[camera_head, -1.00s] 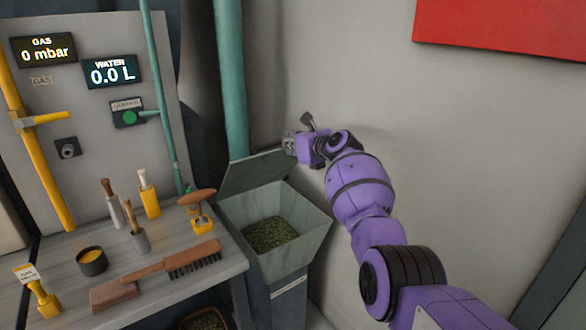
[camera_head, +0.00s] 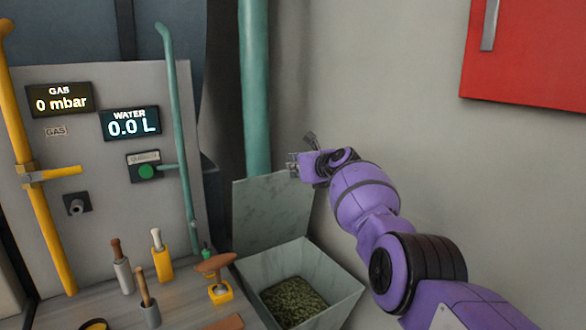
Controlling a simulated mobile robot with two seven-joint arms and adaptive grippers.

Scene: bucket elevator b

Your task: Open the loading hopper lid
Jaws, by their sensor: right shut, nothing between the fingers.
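The loading hopper (camera_head: 337,287) is a grey-green flared bin in the lower middle of the head view, with green pellets (camera_head: 292,300) inside. Its lid (camera_head: 270,215) stands raised at the back, close to upright, and the mouth is open. My right gripper (camera_head: 293,165) is shut and empty at the lid's upper right corner. Whether it touches the lid is hard to tell. My purple right arm comes in from the lower right. My left gripper is not in view.
A teal pipe (camera_head: 255,90) rises behind the lid. On the left, a workbench (camera_head: 75,305) holds handled tools (camera_head: 161,258). Behind it is a panel with gas (camera_head: 59,98) and water (camera_head: 129,123) displays. A red box (camera_head: 530,60) hangs on the right wall.

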